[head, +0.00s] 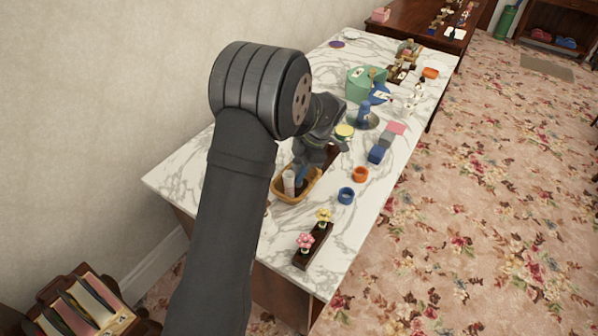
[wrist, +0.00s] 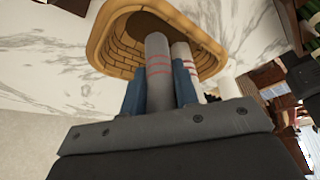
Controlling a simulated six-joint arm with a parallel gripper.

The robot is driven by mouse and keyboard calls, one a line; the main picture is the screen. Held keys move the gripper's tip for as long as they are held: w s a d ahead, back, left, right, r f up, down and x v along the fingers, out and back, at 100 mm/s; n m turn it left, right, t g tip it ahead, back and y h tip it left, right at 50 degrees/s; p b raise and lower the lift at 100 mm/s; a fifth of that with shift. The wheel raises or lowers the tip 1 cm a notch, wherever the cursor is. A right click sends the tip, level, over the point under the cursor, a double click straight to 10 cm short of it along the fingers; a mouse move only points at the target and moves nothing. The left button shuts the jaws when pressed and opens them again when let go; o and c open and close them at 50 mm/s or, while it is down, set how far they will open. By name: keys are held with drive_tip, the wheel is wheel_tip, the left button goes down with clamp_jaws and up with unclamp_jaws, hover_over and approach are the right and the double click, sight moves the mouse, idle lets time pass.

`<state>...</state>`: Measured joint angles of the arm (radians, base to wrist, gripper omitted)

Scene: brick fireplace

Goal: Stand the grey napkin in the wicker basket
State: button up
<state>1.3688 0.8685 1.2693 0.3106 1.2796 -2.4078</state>
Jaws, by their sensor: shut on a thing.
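The wicker basket (head: 291,201) stands on the marble table, and its woven inner wall shows in the wrist view (wrist: 117,50). My gripper (wrist: 159,92) has blue fingers closed on the grey napkin (wrist: 158,72), a roll with thin red stripes. The napkin's far end points into the basket's opening; I cannot tell whether it touches the bottom. A white roll with red stripes (wrist: 183,62) is beside it at the basket. In the head view my gripper (head: 302,174) is at the basket, pointing down, next to a pale roll (head: 289,183).
Orange (head: 360,174) and blue (head: 346,195) rings lie right of the basket. A dark stand with flowers (head: 312,244) is in front. A blue block (head: 376,154), a green box (head: 362,84) and several small items are farther back. Bare marble lies left of the basket.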

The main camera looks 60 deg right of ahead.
drive_tip(key=shift+f, duration=0.55)
drive_tip(key=shift+f, duration=0.1)
drive_tip(key=o, duration=0.7)
drive_tip(key=v, duration=1.2)
drive_tip(key=x, duration=1.1)
drive_tip(key=shift+w+a+f, duration=0.1)
drive_tip(key=shift+a, duration=0.05)
drive_tip(key=shift+r, duration=1.65)
